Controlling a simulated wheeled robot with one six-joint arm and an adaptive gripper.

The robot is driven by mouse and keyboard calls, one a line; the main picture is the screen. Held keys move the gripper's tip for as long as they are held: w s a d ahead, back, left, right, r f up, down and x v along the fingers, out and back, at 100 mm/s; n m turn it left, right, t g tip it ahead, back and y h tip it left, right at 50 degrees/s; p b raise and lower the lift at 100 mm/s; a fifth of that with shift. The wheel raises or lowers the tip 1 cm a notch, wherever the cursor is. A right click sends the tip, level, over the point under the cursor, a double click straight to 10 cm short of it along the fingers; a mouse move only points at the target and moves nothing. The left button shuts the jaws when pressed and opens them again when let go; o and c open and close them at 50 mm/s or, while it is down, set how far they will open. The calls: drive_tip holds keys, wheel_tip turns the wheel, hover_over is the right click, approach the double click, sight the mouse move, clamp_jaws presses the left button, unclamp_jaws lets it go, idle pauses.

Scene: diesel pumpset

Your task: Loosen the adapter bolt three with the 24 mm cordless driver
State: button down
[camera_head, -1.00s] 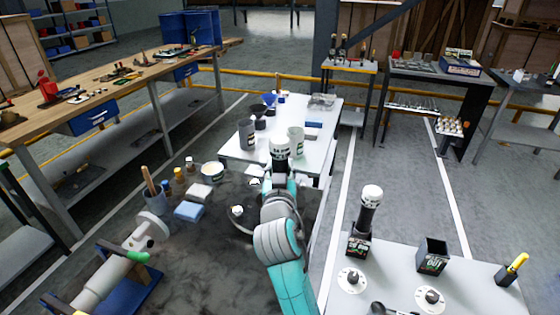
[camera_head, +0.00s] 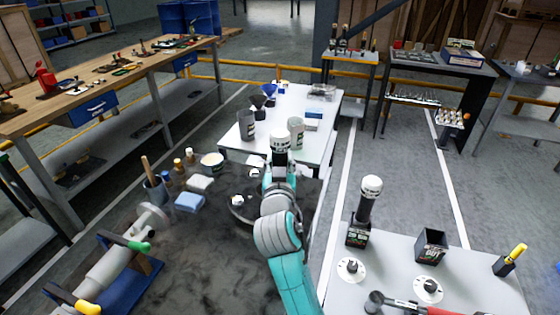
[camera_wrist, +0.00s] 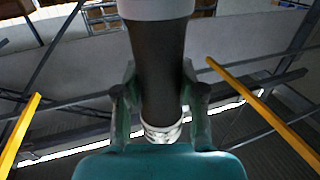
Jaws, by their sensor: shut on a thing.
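My gripper (camera_wrist: 160,105) is shut on a cordless driver, which has a dark cylindrical body (camera_wrist: 155,55) and a bright metal collar near the fingers. In the head view the driver's white-capped end (camera_head: 281,140) shows above my arm. Its size marking cannot be read. A similar dark driver with a white cap (camera_head: 368,205) stands upright in a black holder on the right table. I cannot make out adapter bolt three in either view. A round dark part with a small white piece (camera_head: 238,201) lies left of my arm, partly hidden by it.
A white table (camera_head: 330,105) with cups stands beyond. The right table (camera_head: 465,270) carries holders and a red-handled tool.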

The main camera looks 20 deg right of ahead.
drive_tip(key=shift+f, duration=0.85)
idle(2.2)
drive_tip(key=shift+r, duration=0.1)
idle(1.5)
